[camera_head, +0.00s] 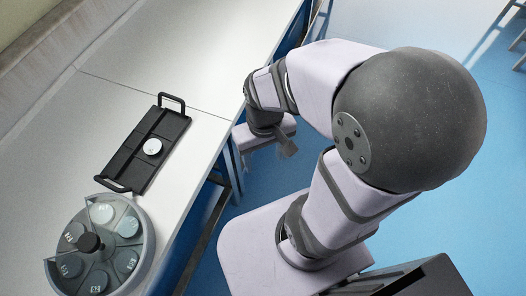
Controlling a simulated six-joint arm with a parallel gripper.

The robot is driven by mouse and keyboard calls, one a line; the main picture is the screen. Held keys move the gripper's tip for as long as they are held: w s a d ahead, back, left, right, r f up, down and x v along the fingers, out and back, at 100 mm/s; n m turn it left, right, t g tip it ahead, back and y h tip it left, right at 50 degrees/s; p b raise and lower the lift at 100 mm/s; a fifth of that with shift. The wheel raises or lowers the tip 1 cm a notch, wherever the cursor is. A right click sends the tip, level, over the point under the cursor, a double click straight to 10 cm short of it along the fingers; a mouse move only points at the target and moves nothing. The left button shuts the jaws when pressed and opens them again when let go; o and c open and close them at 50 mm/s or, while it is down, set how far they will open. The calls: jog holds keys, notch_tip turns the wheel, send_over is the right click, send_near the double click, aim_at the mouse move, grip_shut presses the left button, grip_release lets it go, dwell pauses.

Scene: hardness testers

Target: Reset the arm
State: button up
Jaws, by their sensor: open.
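My arm is folded in the middle and right of the head view. My gripper (284,147) hangs just off the table's right edge, over the blue floor. It is small and partly hidden by the wrist, and no object shows in it. It touches nothing that I can see.
A white table (110,50) runs along the left. On it lies a black tray (158,132) with handles and a round pale disc (152,146). A round grey holder (147,245) with several discs stands at the lower left. The table's far part is clear.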

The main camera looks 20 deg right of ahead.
notch_tip(320, 180, up, 6)
jog(key=p, duration=0.6)
jog(key=shift+r, duration=0.25)
